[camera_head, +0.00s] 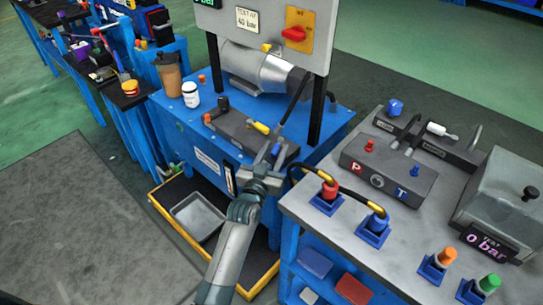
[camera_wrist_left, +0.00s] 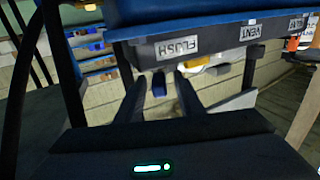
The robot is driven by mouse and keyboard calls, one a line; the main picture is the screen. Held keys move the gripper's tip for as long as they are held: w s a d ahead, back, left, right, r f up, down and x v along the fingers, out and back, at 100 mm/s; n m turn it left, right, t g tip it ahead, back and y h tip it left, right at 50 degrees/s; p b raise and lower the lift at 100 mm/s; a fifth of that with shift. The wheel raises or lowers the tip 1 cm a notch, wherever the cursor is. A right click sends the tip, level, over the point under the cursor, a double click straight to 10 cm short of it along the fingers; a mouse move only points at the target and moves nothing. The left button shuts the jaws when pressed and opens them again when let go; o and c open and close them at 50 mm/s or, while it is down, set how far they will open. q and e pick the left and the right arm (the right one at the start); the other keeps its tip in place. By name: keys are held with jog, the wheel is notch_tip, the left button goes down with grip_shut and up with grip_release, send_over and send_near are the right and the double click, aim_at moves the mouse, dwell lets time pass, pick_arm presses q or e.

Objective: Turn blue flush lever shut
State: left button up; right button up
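The blue flush lever (camera_wrist_left: 158,84) shows end-on in the left wrist view, below the FLUSH label (camera_wrist_left: 180,46). It lies between the two fingers of my left gripper (camera_wrist_left: 160,100), with a gap visible on each side. In the head view, the left gripper (camera_head: 270,163) is at the right end of the dark valve block (camera_head: 232,128), and a bit of blue (camera_head: 276,149) shows at its tip. The gripper mostly hides the lever there, so its angle is hard to tell. My right gripper is in neither view.
A yellow lever (camera_head: 261,128) sits close by on the same block. A panel with a red switch (camera_head: 294,33) rises behind. A grey-topped bench (camera_head: 300,212) with hoses and couplings stands close on the right. A yellow-edged tray (camera_head: 176,228) lies below.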

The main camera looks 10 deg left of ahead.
pick_arm(q)
jog(key=shift+s, duration=0.1)
jog(key=s+a, duration=0.1)
jog(key=s, duration=1.6)
jog(key=shift+a, duration=0.25)
